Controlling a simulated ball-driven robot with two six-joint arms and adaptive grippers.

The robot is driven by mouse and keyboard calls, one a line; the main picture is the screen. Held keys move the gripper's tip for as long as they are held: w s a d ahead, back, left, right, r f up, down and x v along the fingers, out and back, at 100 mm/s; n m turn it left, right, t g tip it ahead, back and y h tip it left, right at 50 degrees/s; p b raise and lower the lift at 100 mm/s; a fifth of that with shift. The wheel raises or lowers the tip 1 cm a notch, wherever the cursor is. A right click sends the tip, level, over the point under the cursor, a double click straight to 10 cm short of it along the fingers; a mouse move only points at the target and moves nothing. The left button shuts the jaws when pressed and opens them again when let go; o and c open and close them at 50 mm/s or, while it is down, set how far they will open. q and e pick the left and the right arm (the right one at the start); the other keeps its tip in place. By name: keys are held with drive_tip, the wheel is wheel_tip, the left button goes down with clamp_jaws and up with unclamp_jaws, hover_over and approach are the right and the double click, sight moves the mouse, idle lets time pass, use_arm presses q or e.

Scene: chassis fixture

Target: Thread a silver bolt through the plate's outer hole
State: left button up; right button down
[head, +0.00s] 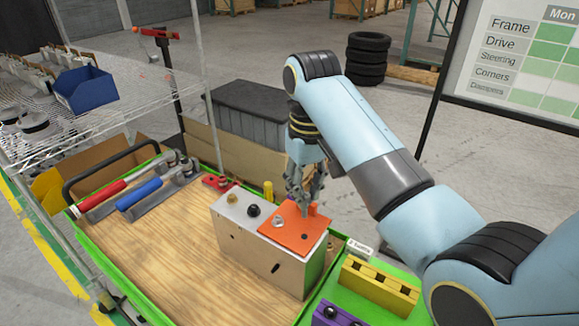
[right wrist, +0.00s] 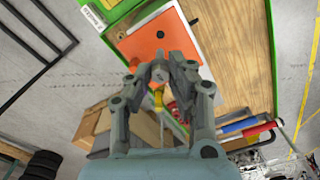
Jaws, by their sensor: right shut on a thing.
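The orange plate (head: 297,240) lies on the right part of the metal chassis block (head: 245,240). A silver bolt head (head: 278,222) sits on the plate's left part. My right gripper (head: 304,206) points down over the plate's far side, close to the tab. In the right wrist view its fingers (right wrist: 164,68) close around a small grey piece, seemingly a silver bolt (right wrist: 160,73), largely hidden by them. My left gripper is out of view.
A black knob (head: 253,210) and a brass piece (head: 232,198) stand on the block's left part. A yellow post (head: 268,190) rises behind it. Red and blue handled tools (head: 140,195) lie left on the wooden board. A yellow slotted block (head: 378,288) stands at right.

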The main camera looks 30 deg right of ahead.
drive_tip(key=shift+f, duration=0.25)
drive_tip(key=shift+s+f, duration=0.2)
drive_tip(key=shift+f, duration=0.4)
drive_tip(key=shift+w+f, duration=0.15)
drive_tip(key=shift+f, duration=1.15)
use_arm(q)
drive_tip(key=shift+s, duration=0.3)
use_arm(e)
drive_tip(key=shift+f, duration=0.15)
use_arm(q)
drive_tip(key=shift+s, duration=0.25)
use_arm(e)
drive_tip(key=shift+s, duration=0.2)
drive_tip(key=shift+f, duration=0.15)
drive_tip(key=shift+f, duration=0.55)
